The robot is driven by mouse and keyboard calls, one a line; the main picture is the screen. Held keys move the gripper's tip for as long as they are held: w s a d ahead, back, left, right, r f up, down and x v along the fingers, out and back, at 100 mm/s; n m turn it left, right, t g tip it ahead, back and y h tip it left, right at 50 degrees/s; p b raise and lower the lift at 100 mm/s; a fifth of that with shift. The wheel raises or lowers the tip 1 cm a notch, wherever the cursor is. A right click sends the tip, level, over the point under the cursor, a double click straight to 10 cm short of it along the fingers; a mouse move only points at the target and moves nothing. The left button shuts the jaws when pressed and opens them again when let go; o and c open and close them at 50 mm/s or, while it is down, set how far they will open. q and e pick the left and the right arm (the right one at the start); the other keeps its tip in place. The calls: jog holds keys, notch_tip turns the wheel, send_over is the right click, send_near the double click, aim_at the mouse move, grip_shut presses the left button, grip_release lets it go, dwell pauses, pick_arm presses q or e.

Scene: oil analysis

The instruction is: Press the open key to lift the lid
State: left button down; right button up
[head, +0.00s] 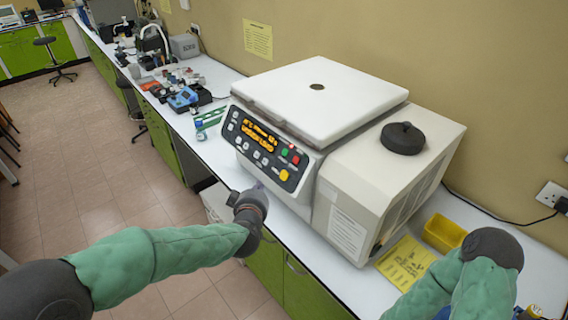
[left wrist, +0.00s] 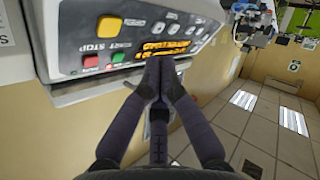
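The centrifuge's white lid (head: 345,88) is down on the left part of the beige machine (head: 370,185). Its dark control panel (head: 262,148) has an orange display, red and green buttons and several pale keys; I cannot read which is the open key. In the left wrist view, the panel is turned, with the red stop button (left wrist: 91,61), the green button (left wrist: 118,57) and an orange-yellow key (left wrist: 109,27). My left gripper (left wrist: 160,72) has its fingertips together, empty, just in front of the panel near the display; contact is unclear. My right gripper is hidden or out of view.
A black round knob (head: 402,138) sits on the machine's right top. A yellow tray (head: 443,233) and a yellow sheet (head: 405,262) are on the bench to its right. Blue equipment (head: 186,98) stands on the bench to the left. The aisle floor is clear.

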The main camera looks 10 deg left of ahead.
aim_at(284, 175)
pick_arm(q)
jog(key=r, duration=0.3)
jog(key=shift+w+a+r+n+t, duration=0.3)
jog(key=shift+w+a, duration=0.05)
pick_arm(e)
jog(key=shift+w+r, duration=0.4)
pick_arm(q)
jog(key=w+d+f+b, duration=0.2)
jog(key=w+d+f, duration=0.2)
jog(key=w, duration=0.1)
jog(key=shift+w+d+f, duration=0.3)
jog(key=shift+w+f, duration=0.05)
jog(key=shift+w, duration=0.05)
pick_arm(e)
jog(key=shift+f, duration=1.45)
pick_arm(q)
jog(key=shift+f, duration=0.1)
jog(key=shift+w+d+f+b, duration=0.1)
jog(key=shift+w+d+b, duration=0.1)
jog(key=shift+w+b, duration=0.1)
